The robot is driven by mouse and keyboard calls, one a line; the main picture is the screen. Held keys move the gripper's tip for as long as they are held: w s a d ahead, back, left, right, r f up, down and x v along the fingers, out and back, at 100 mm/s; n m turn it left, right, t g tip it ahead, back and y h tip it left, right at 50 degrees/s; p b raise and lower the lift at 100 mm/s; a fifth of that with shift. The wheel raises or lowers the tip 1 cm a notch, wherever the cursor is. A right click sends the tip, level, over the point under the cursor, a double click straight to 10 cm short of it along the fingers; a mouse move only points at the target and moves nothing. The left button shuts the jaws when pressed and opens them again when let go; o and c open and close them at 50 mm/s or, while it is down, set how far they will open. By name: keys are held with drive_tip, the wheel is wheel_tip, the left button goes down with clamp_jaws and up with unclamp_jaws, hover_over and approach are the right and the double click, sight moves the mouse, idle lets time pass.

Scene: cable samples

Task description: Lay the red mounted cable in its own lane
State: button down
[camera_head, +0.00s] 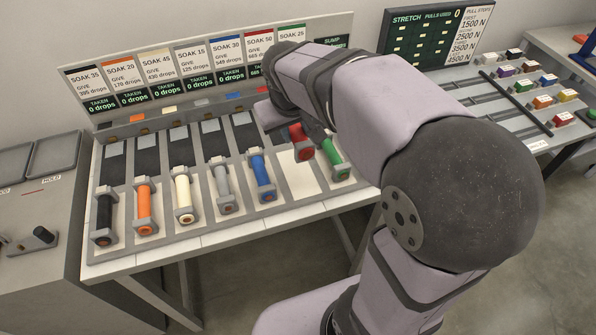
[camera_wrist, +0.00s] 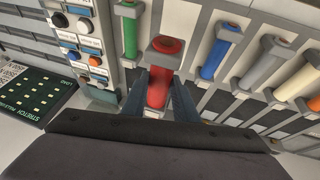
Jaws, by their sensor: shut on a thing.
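The red mounted cable (camera_head: 301,153) is held by my gripper, with its near end showing below the arm in the head view. In the wrist view the red cable (camera_wrist: 158,94) stands between the two fingers of my gripper (camera_wrist: 160,88), which is shut on it. It looks larger than its neighbours there and seems raised above the rack. A bare pale lane (camera_head: 299,181) lies below it in the head view, between the blue cable (camera_head: 262,175) and the green cable (camera_head: 333,156). My arm hides the far part of this lane and most of the gripper.
Black (camera_head: 104,213), orange (camera_head: 144,205), cream (camera_head: 182,196) and grey (camera_head: 221,187) cables lie in lanes to the left. Soak signs (camera_head: 135,80) stand behind the rack. A stretch board (camera_head: 428,38) and a table of coloured blocks are at the right.

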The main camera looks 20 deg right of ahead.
drive_tip(key=shift+s+d+f, duration=0.1)
drive_tip(key=shift+s+f, duration=0.2)
drive_tip(key=shift+s, duration=0.15)
drive_tip(key=shift+f+b, duration=0.3)
drive_tip(key=shift+f, duration=4.7)
drive_tip(key=shift+f, duration=0.15)
drive_tip(key=c, duration=1.4)
unclamp_jaws()
